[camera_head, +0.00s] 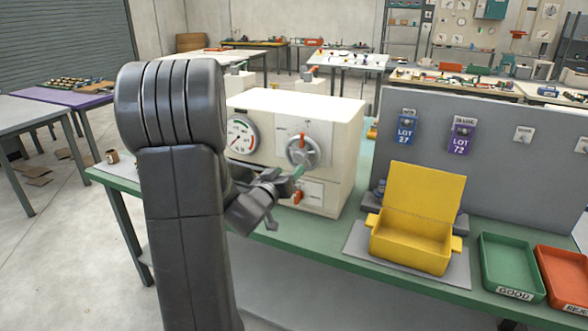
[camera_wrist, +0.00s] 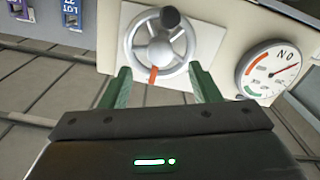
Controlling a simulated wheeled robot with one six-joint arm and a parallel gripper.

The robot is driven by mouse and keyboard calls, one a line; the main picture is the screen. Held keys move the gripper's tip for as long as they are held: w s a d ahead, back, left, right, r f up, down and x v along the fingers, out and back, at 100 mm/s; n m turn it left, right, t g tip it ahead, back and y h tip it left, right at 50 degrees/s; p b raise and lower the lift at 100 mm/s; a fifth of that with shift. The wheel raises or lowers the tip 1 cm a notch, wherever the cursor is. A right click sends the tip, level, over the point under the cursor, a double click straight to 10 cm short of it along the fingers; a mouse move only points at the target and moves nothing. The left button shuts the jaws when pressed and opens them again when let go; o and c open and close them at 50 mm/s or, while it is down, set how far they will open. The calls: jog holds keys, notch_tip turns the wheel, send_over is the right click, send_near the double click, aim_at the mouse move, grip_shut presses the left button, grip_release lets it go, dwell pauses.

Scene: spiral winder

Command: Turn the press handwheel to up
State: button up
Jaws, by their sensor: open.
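The press handwheel (camera_head: 302,152) is a grey spoked wheel on the front of a cream machine box (camera_head: 329,107). In the head view a red mark shows at its top. In the wrist view, which looks turned over, the handwheel (camera_wrist: 158,46) has a black knob at its upper edge and the red mark at its lower edge. My gripper (camera_head: 291,174) is just in front of the wheel's lower part. In the wrist view my gripper (camera_wrist: 163,86) has its green fingers apart, with nothing held between them. They reach toward the wheel's red-marked side; contact is unclear.
A round dial gauge (camera_head: 241,136) sits left of the wheel, and a small red lever (camera_head: 298,196) below it. A yellow open box (camera_head: 411,243), a green tray (camera_head: 510,264) and a red tray (camera_head: 562,272) stand to the right on the green bench.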

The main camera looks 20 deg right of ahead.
aim_at(298, 160)
jog(key=v, duration=0.7)
jog(key=shift+b, duration=0.4)
jog(key=p+x, duration=0.2)
jog(key=x, duration=1.1)
jog(key=shift+w+d+p, duration=0.25)
jog(key=shift+d+p, duration=0.05)
jog(key=shift+a, duration=0.1)
